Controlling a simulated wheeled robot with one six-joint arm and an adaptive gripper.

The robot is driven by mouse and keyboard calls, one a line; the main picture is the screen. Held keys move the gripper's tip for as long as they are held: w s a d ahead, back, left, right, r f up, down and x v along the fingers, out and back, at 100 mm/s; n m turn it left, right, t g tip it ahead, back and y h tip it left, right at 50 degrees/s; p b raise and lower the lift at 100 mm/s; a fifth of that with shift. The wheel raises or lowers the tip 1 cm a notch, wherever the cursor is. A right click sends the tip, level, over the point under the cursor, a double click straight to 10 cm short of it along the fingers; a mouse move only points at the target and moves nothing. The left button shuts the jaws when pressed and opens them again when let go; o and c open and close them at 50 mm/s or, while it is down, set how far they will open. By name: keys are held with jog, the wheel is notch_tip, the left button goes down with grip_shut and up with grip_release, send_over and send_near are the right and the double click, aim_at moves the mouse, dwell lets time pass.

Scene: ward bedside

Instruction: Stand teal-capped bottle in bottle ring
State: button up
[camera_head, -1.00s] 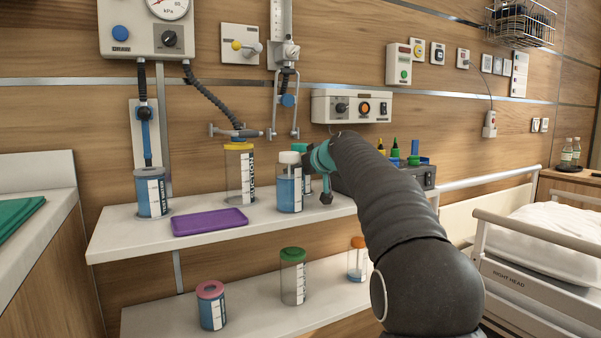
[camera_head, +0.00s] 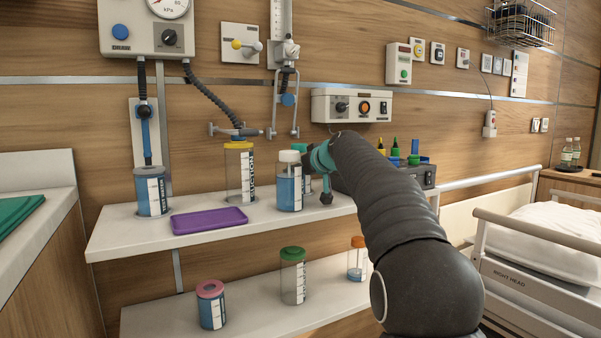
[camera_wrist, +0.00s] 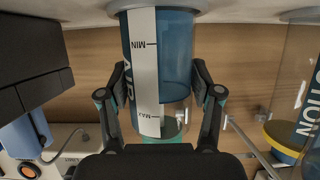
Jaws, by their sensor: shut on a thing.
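The teal-capped bottle (camera_wrist: 158,50) holds blue liquid and has a white MIN/MAX label. It appears inverted in the wrist view, with its teal cap (camera_wrist: 160,138) low in the picture. My gripper (camera_wrist: 157,95) has a finger on each side and is shut on it. A grey rim (camera_wrist: 118,8), perhaps the bottle ring, shows at the bottle's base; I cannot tell whether the base is seated in it. In the head view only the teal cap (camera_head: 299,147) and a strip of the bottle show behind the white-capped bottle (camera_head: 289,188).
The upper shelf (camera_head: 115,238) also bears a yellow-capped bottle (camera_head: 239,175), a blue-filled bottle (camera_head: 150,192) and a purple tray (camera_head: 208,220). A grey case (camera_head: 420,176) stands to the right. Pink-, green- and orange-capped bottles stand on the lower shelf (camera_head: 250,312).

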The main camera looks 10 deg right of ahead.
aim_at(300, 144)
jog(key=o, duration=1.5)
notch_tip(300, 144, up, 9)
jog(key=shift+w+f, duration=0.1)
jog(key=shift+r, duration=0.6)
jog(key=shift+s, duration=0.2)
